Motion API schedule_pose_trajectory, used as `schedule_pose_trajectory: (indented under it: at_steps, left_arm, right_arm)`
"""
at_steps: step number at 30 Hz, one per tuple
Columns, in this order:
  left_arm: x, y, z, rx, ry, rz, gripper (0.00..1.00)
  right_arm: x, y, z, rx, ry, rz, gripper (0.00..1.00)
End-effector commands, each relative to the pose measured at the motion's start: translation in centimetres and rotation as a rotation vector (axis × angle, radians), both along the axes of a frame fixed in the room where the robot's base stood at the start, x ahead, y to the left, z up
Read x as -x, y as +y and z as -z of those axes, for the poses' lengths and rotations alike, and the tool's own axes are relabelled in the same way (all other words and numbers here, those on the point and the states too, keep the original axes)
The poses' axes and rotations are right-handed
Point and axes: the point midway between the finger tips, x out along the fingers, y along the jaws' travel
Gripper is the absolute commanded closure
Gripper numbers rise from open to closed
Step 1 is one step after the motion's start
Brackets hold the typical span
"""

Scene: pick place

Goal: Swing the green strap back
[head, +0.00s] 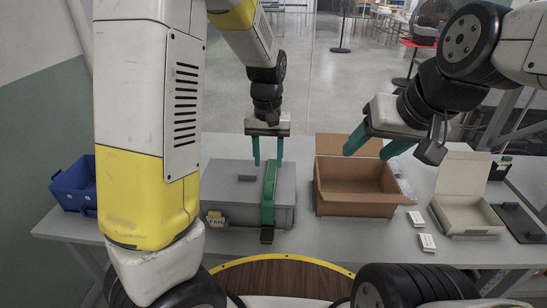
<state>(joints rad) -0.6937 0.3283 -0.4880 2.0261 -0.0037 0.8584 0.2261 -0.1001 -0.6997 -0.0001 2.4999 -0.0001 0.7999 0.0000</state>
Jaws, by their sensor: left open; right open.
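A grey lidded box (234,174) stands on the table left of the middle. The green strap (269,190) lies across its lid near the right end and hangs down the front to a dark buckle. My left gripper (267,161) points down over the back of the lid, open, its two green fingers on either side of the strap's far end. I cannot tell whether they touch the strap. My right gripper (375,146) is open and empty, above the back of a cardboard box (361,206).
A blue bin (74,187) sits at the left table end. The open cardboard box stands right of the grey box. Further right are an open white carton (467,219), a dark flat panel (520,222) and two small white boxes (416,219), (427,242). Bare table (330,236) shows in front.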

Motion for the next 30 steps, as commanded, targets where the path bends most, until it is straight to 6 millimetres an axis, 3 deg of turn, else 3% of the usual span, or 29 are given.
schedule_pose_trajectory:
  at_steps: [15,26,27,30]
  left_arm:
    - [0.0,0.0,6.9,-0.003,0.003,0.000,0.56]
    - [0.0,0.0,7.8,-0.002,0.001,0.000,0.56]
    - [0.0,0.0,7.7,-0.002,0.000,0.000,0.58]
    - [0.0,0.0,7.7,-0.002,0.000,0.000,0.78]
  right_arm:
    - [0.0,0.0,0.0,0.000,0.000,0.000,0.42]
    - [0.0,0.0,0.0,0.000,0.000,0.000,0.42]
    - [0.0,0.0,0.0,0.000,0.000,0.000,0.42]
    - [0.0,0.0,0.0,0.000,0.000,0.000,0.42]
